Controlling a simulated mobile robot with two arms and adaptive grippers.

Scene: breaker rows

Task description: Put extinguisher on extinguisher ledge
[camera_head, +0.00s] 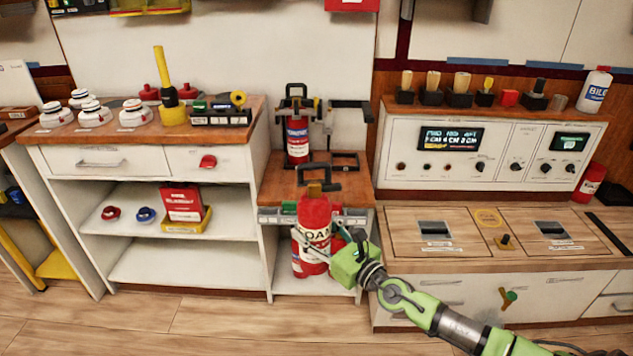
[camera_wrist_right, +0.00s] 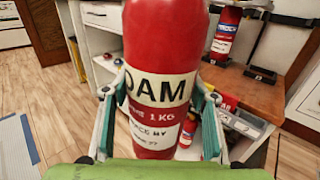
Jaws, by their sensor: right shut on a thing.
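My right gripper (camera_head: 335,253) is shut around the middle of a red extinguisher (camera_head: 316,212) with a white "OAM" label and black top handle. In the head view it is roughly upright, in front of the low wooden ledge (camera_head: 273,188) between the cabinets. The right wrist view shows the extinguisher (camera_wrist_right: 165,45) between the two fingers (camera_wrist_right: 160,115). A second red extinguisher (camera_head: 298,148) with a blue label stands at the back of the ledge in a black holder. An empty dark frame (camera_head: 345,160) lies to its right. My left gripper is not in view.
The left cabinet (camera_head: 105,160) carries white-capped jars and a yellow-handled tool (camera_head: 172,100). The right bench has a control panel (camera_head: 460,153) and a white bottle (camera_head: 594,92). Part of the ledge front is hidden by the held extinguisher. Another red item (camera_wrist_right: 188,130) shows behind it, low down.

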